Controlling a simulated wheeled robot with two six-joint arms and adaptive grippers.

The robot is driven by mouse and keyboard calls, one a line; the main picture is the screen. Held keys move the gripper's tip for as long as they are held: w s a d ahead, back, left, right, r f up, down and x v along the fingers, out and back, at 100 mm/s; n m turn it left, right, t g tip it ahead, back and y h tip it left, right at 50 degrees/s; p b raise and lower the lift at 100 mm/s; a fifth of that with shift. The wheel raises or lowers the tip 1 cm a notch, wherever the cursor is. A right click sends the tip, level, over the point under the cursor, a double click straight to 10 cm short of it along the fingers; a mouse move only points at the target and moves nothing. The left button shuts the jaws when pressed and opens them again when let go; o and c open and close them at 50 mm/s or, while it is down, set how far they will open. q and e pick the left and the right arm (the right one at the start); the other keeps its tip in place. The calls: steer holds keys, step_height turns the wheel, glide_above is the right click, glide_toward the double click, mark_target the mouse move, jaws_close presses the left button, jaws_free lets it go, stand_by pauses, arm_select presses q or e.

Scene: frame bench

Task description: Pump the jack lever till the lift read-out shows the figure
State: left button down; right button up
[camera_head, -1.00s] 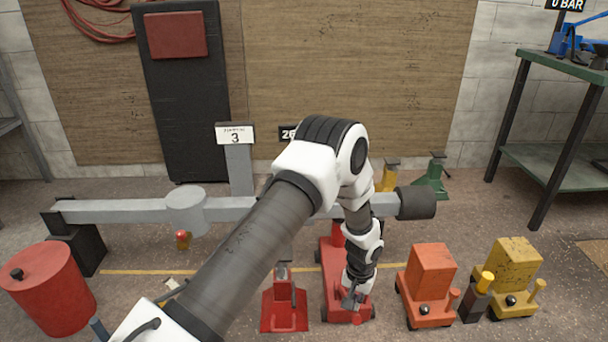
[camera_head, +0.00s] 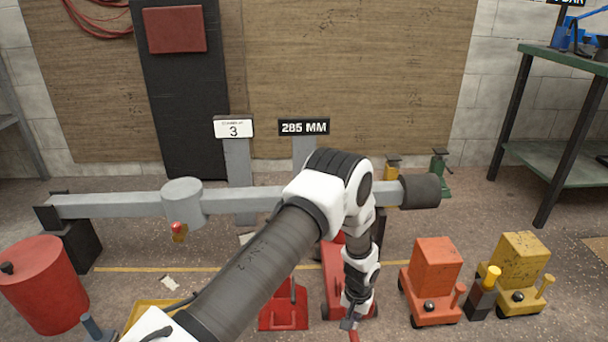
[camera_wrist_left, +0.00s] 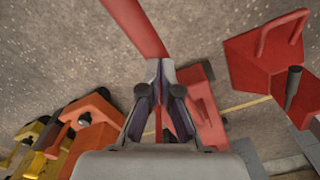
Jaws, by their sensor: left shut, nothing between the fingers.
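The lift read-out (camera_head: 304,127) shows 285 MM. A red floor jack (camera_head: 334,285) stands under the grey beam (camera_head: 110,205), partly hidden behind my left arm; its body also shows in the left wrist view (camera_wrist_left: 205,112). A red bar, apparently the jack lever (camera_wrist_left: 137,28), runs from the top of the wrist view to my fingertips. My left gripper (camera_head: 350,323) is shut and empty at the lever; its fingertips (camera_wrist_left: 160,72) overlap the bar's end, and I cannot tell whether they touch. My right gripper is not in view.
A red jack stand (camera_head: 284,312) is left of the jack. An orange machine (camera_head: 433,270) and a yellow one (camera_head: 522,265) stand to the right. A red drum (camera_head: 42,285) is at left. A card reading 3 (camera_head: 233,127) stands behind the beam. A green bench (camera_head: 570,62) is far right.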

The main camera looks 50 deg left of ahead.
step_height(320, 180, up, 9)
steer(key=p, duration=0.8)
stand_by(0.5)
